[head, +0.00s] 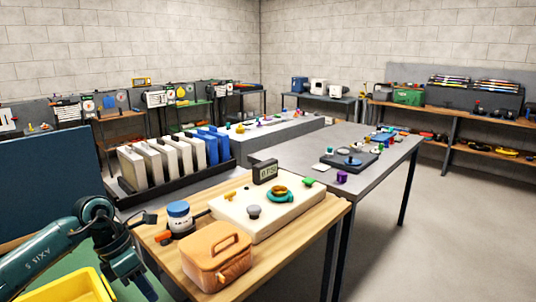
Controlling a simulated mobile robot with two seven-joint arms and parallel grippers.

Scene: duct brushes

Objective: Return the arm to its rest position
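My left arm (45,255), dark teal with "AXIS 5" on a link, comes in from the left. Its wrist bends down at the wooden table's left edge. My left gripper (142,286) points downward between the yellow bin and the orange-brown case; it appears small and dark, and I cannot tell if its fingers are apart. Nothing is clearly seen held in it. My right arm and gripper are not in view.
A yellow bin (65,288) lies below the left wrist. The wooden table (312,222) carries an orange-brown case (217,258), a blue-topped jar (179,216) and a cream board (235,213). Upright panels (137,170) stand in a dark rack behind. Floor at right is clear.

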